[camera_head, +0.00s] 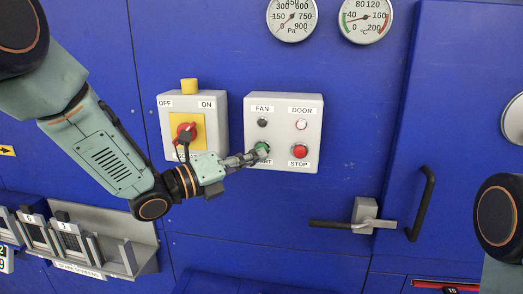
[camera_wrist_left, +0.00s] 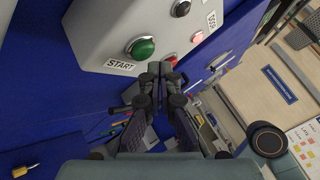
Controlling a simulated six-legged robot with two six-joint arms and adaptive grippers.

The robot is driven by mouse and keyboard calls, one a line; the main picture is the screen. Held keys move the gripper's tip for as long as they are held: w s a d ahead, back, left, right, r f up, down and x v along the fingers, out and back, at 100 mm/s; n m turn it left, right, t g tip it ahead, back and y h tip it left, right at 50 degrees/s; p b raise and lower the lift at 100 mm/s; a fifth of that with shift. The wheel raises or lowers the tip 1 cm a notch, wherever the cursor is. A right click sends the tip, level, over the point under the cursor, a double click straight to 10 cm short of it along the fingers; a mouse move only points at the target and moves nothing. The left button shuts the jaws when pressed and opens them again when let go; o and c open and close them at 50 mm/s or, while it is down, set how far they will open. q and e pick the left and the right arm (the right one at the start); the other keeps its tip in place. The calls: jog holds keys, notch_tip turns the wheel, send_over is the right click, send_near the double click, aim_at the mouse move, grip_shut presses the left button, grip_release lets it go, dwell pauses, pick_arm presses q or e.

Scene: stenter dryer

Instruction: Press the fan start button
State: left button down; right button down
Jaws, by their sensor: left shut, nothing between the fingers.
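The grey control box (camera_head: 250,130) is mounted on the blue dryer wall. Its green START button (camera_head: 263,146) is at the lower left, beside the red STOP button (camera_head: 299,151). The FAN lamp (camera_head: 262,123) is dark and the DOOR lamp (camera_head: 301,124) looks pale pink. My left gripper (camera_head: 257,155) is shut and empty, its tips partly covering START and its label. In the left wrist view, the shut fingertips (camera_wrist_left: 155,72) show just below and right of the green button (camera_wrist_left: 141,47). I cannot tell whether they touch it. My right gripper is out of view.
A grey box with a red OFF/ON rotary switch (camera_head: 185,131) on a yellow plate stands left of the control box, behind my left arm. A door latch lever (camera_head: 350,225) and black handle (camera_head: 423,203) are at right. A rack of screens (camera_head: 128,252) is lower left.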

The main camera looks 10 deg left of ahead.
pick_arm(q)
jog(key=shift+w+b, duration=0.3)
jog(key=shift+w, duration=0.1)
jog(key=shift+w+b, duration=0.3)
jog(key=shift+w, duration=0.2)
dwell(0.7)
jog(key=shift+s, duration=0.95)
jog(key=shift+b, duration=0.3)
jog(key=shift+s+b, duration=0.5)
jog(key=shift+s, duration=2)
